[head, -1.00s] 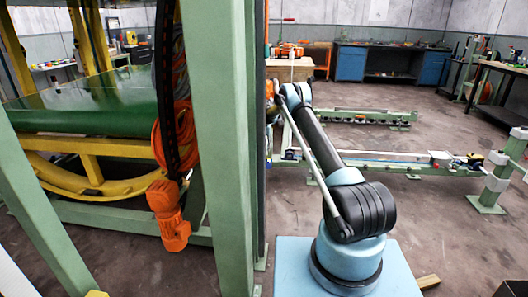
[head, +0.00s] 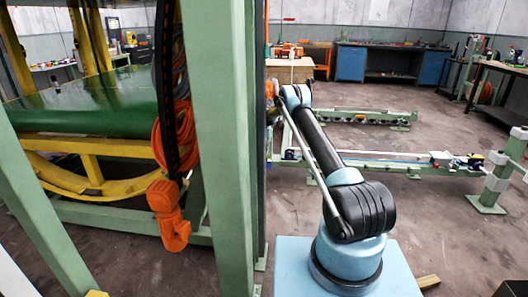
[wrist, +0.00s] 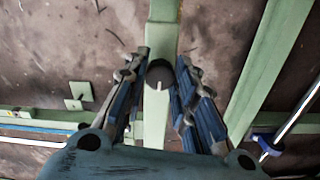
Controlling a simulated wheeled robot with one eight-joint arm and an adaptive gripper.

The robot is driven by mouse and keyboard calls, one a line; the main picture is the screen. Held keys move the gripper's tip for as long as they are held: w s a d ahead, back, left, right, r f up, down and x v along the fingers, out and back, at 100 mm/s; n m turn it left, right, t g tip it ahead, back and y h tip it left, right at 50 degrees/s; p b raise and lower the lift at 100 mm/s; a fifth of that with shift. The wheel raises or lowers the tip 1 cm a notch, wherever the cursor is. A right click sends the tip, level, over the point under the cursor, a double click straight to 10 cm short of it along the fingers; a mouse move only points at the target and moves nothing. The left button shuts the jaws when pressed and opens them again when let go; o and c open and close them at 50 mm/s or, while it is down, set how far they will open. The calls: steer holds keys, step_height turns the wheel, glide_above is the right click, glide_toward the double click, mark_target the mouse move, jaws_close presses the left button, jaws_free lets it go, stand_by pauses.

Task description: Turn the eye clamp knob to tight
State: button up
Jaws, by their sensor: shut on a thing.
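The eye clamp knob (wrist: 158,77) is a dark round knob with a white mark on its face, seen in the wrist view at the upper middle. The white mark points roughly down the picture. My gripper (wrist: 161,68) has its two blue-padded fingers on either side of the knob and is shut on it. The knob sits in front of a pale green beam (wrist: 163,12). In the head view my arm reaches away toward the green frame, and the gripper and knob are hidden there. No tight label is readable.
A tall green post (head: 222,140) stands just left of my arm. Low green rails (head: 365,117) lie beyond my arm.

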steer(key=o, duration=1.1)
steer(key=shift+r, duration=0.15)
step_height(320, 180, up, 12)
steer(key=shift+f, duration=0.2)
